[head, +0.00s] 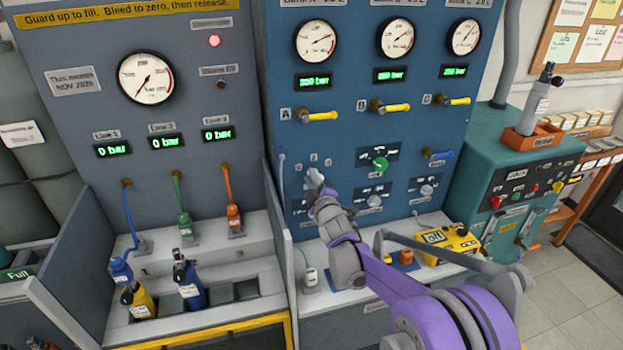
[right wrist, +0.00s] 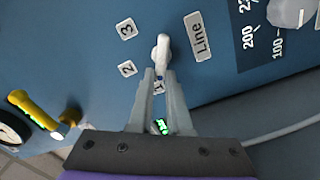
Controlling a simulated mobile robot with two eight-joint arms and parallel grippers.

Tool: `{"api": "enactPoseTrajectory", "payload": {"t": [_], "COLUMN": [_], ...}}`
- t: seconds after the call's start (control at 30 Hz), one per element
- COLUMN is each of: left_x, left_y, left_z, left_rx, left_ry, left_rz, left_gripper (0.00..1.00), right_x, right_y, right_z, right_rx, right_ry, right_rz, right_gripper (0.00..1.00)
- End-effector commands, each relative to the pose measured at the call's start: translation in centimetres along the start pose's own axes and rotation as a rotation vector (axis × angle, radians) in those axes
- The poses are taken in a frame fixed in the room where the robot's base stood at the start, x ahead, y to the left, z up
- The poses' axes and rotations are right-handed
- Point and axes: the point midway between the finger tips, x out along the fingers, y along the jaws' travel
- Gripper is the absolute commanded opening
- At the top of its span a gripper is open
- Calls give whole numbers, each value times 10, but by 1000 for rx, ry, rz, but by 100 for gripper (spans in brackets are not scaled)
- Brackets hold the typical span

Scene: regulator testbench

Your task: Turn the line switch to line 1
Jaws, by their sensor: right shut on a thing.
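The line switch (right wrist: 163,48) is a small pale lever on the blue panel, beside the "Line" label (right wrist: 198,37). In the right wrist view its lower end lies between my fingertips and points toward the label 1 (right wrist: 158,87), which is partly hidden between the fingers. Labels 2 (right wrist: 127,68) and 3 (right wrist: 127,28) are to the left. My right gripper (right wrist: 161,75) is shut on the switch. In the head view my right gripper (head: 314,180) is at the blue panel and mostly covers the switch. My left gripper is out of view.
A green knob (head: 380,164) and a grey knob (head: 375,200) are right of my gripper. Yellow valve handles (head: 320,115) sit above. A yellow box (head: 448,243) stands on the bench below, and a divider wall (head: 279,235) is at the left.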

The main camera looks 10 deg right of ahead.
Motion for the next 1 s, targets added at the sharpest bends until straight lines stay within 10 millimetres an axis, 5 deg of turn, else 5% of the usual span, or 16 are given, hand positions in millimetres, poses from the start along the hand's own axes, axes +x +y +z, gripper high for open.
{"api": "enactPoseTrajectory", "payload": {"t": [0.07, 0.1, 0.27, 0.67, 1.0], "left_x": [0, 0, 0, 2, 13], "left_y": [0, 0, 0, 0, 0], "left_z": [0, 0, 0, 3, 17], "left_rx": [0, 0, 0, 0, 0], "left_ry": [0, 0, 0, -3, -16], "left_rz": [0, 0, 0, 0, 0], "left_gripper": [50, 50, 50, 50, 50], "right_x": [0, 0, 0, -10, -74], "right_y": [-1, -1, 0, -1, -2], "right_z": [1, 1, 0, 1, 2], "right_rx": [-2, -2, -1, 0, 0], "right_ry": [-1, -1, -1, -1, -2], "right_rz": [-1, -1, -1, -1, -2], "right_gripper": [0, 20, 46, 46, 46]}}
